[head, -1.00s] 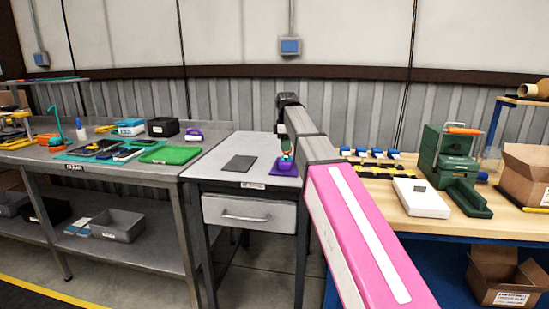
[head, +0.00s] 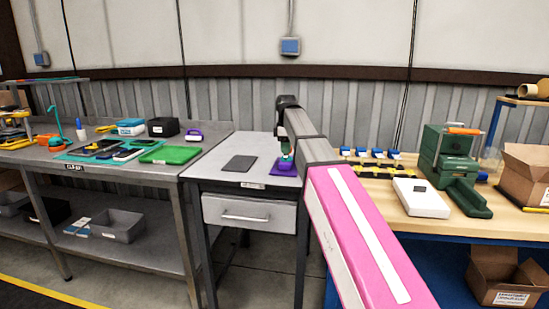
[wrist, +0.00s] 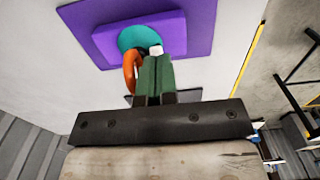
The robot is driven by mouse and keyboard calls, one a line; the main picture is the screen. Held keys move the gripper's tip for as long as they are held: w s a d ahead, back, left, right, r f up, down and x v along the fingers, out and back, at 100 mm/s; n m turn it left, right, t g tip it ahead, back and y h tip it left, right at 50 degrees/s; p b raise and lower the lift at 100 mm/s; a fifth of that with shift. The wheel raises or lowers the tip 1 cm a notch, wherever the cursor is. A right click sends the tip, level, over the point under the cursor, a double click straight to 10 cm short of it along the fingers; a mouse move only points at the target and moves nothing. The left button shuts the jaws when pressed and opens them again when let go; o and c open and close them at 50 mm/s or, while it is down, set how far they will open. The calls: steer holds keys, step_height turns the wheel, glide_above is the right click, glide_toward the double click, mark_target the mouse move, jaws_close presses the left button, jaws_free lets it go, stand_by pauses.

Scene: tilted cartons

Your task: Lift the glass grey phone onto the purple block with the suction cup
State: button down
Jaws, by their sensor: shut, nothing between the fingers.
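The grey phone (head: 239,163) lies flat on the white tabletop, left of my gripper. The purple block (head: 286,170) stands on the same table to the phone's right; in the wrist view it shows as a raised purple block (wrist: 107,37) on a wider purple base. A teal disc (wrist: 140,34) with an orange loop (wrist: 131,72), apparently the suction cup, is at the block's top. My gripper (wrist: 160,60) has its green fingers together with nothing between them, beside the orange loop and overlapping the teal disc in view. I cannot tell whether they touch.
A drawer (head: 245,213) is under the white tabletop. A steel bench at left holds a green mat (head: 172,155), a black box (head: 163,127) and several small items. A wooden bench at right holds a green machine (head: 452,160) and a white box (head: 421,197).

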steer(key=shift+f, duration=1)
stand_by(0.5)
steer(key=shift+r, duration=3.5)
